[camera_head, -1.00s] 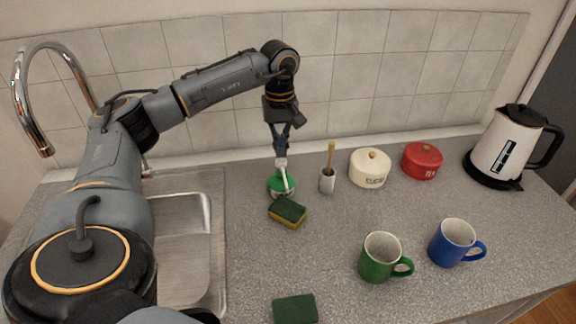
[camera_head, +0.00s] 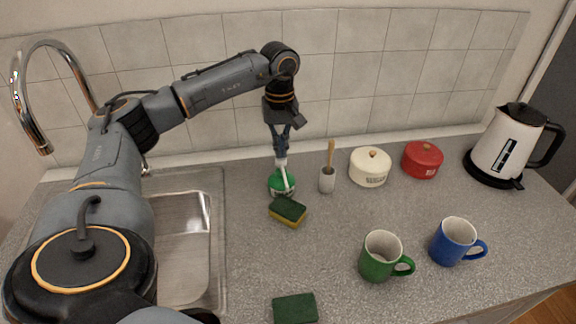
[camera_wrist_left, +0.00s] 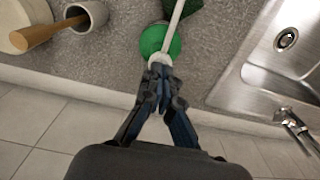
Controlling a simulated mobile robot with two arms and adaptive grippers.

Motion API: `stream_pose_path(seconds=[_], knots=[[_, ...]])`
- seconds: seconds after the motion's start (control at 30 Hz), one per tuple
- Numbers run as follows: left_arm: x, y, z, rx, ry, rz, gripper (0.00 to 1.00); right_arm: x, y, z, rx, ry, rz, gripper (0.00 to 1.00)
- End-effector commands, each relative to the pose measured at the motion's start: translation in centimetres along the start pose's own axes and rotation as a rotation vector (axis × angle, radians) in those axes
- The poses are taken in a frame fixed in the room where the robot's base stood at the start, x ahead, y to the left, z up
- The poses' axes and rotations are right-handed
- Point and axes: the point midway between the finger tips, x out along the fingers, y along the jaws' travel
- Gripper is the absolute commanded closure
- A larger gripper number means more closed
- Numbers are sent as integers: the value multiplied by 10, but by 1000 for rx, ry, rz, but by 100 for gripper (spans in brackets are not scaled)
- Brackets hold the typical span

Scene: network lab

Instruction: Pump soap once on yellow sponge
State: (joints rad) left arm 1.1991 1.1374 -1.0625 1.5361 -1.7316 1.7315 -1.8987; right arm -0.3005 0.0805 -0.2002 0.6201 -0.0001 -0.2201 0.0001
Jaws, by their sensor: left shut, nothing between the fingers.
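The soap dispenser (camera_head: 282,183) has a green body and a white pump top with a long spout. It stands on the counter near the back wall, right of the sink. My left gripper (camera_head: 281,155) is shut and empty, pointing down at the pump head from above. In the left wrist view the closed fingertips (camera_wrist_left: 160,72) are at the white pump head, and the green dispenser (camera_wrist_left: 158,42) shows beyond them. Whether they touch it is hard to tell. The yellow sponge (camera_head: 288,219) with a dark green top lies just in front of the dispenser, under the spout side. My right gripper is not in view.
A brush holder (camera_head: 327,180), a cream pot (camera_head: 370,168) and a red pot (camera_head: 422,160) stand right of the dispenser. A green mug (camera_head: 380,257), a blue mug (camera_head: 453,242) and another green sponge (camera_head: 295,308) are in front. The sink (camera_head: 185,245) is left.

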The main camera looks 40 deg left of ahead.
Motion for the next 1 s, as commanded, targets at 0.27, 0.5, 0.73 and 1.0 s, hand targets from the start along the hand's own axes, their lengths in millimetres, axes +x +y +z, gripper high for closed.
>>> stream_pose_path(seconds=[0.27,0.5,0.73,1.0], knots=[[12,0,0,0,-1,0,100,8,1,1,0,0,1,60],[20,0,0,0,-1,-1,100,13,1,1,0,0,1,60],[29,0,1,1,-2,-3,100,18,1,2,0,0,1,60],[27,0,1,2,-3,-4,100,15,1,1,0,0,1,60]])
